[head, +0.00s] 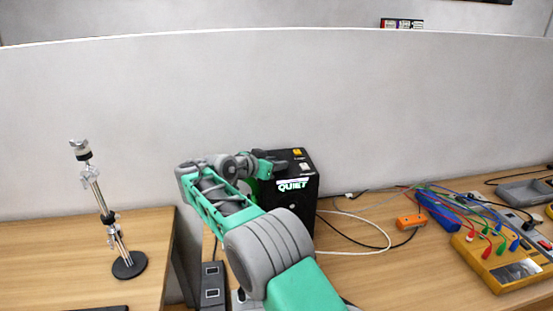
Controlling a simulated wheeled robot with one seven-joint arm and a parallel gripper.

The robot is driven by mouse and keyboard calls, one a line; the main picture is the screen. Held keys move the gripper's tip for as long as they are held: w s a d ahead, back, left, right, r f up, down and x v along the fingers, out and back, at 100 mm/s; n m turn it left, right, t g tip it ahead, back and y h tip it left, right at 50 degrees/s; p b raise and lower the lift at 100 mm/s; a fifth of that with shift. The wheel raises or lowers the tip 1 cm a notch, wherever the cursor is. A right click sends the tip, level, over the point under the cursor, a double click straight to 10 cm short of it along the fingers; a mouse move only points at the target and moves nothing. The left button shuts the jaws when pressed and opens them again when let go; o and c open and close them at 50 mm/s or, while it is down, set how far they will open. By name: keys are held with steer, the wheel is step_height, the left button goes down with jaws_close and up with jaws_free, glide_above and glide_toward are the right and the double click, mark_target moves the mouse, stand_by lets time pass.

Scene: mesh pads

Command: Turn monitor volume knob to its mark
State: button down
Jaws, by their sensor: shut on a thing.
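The monitor is a black box (300,210) with a white "QUIET" label (292,184) on its front. It stands on the desk in the middle of the head view, behind my arm. My gripper (277,164) is at the upper left of the box, level with its top part. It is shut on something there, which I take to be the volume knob. The knob and its mark cannot be made out, as my gripper and arm cover that part. My arm also hides the box's lower left.
A metal stand (128,265) with a round black base is on the left desk (50,245). To the right are cables, an orange box (410,221), a blue box (437,211) and a yellow meter (490,265). A grey partition (150,110) closes the back.

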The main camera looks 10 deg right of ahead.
stand_by(0.4)
steer(key=c, duration=1.1)
jaws_free()
steer(key=shift+s+a+r, duration=0.1)
steer(key=shift+s+a, duration=0.1)
steer(key=shift+a, duration=0.15)
steer(key=b+v, duration=0.1)
steer(key=v, duration=0.6)
steer(key=shift+b, duration=0.3)
steer(key=shift+d, duration=0.1)
